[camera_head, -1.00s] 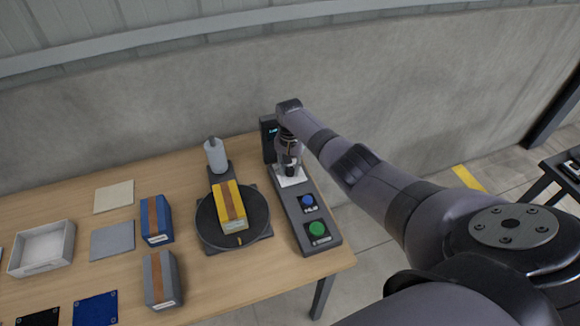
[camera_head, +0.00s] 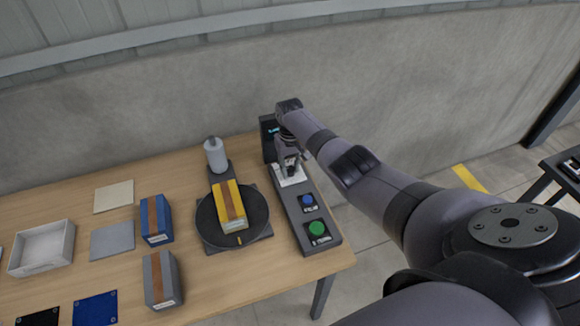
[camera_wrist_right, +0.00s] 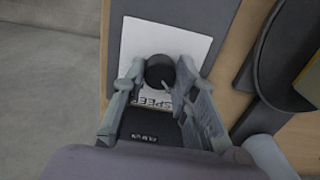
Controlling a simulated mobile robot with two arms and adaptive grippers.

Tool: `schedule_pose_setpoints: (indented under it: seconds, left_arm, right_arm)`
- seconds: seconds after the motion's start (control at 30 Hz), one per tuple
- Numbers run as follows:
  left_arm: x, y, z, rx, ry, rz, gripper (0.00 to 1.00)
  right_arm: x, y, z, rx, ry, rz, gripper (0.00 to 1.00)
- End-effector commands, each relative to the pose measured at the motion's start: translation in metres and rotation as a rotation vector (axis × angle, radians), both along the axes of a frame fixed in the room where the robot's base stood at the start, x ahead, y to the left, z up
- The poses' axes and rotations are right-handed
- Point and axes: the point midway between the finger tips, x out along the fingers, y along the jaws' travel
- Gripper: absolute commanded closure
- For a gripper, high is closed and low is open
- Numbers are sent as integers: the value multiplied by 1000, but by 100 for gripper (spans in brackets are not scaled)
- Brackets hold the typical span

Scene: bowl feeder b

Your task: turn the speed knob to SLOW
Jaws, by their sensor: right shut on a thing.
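The speed knob (camera_wrist_right: 158,70) is a round black knob with a pale pointer mark, on a white plate (camera_wrist_right: 190,42) lettered SPEED. In the wrist view the mark points down and slightly right. My right gripper (camera_wrist_right: 161,75) is shut on the knob, one finger on each side. In the head view my right gripper (camera_head: 290,167) is over the white plate (camera_head: 291,178) at the far part of the dark control panel (camera_head: 304,214), and it hides the knob there. The SLOW marking cannot be made out. My left gripper is not in view.
A blue button (camera_head: 307,199) and a green button (camera_head: 317,228) sit on the panel's near part. A dark display (camera_head: 268,142) stands behind. Left of the panel, a turntable (camera_head: 258,208) carries a yellow box (camera_head: 229,206). A white bottle-like part (camera_head: 215,155) stands behind it.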

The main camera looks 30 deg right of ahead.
Motion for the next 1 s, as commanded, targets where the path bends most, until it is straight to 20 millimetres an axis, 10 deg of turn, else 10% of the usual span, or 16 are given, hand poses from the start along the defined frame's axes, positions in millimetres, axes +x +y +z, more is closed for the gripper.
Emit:
schedule_pose_setpoints:
  seconds: [0.5, 0.53, 1.0]
  left_arm:
    - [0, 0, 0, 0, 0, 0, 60]
    - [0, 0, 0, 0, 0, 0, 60]
    - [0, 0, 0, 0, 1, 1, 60]
  right_arm:
    - [2, -1, 2, -1, -6, 20, 100]
    - [2, -1, 2, -1, -6, 19, 72]
    - [1, 0, 0, 0, -2, 18, 53]
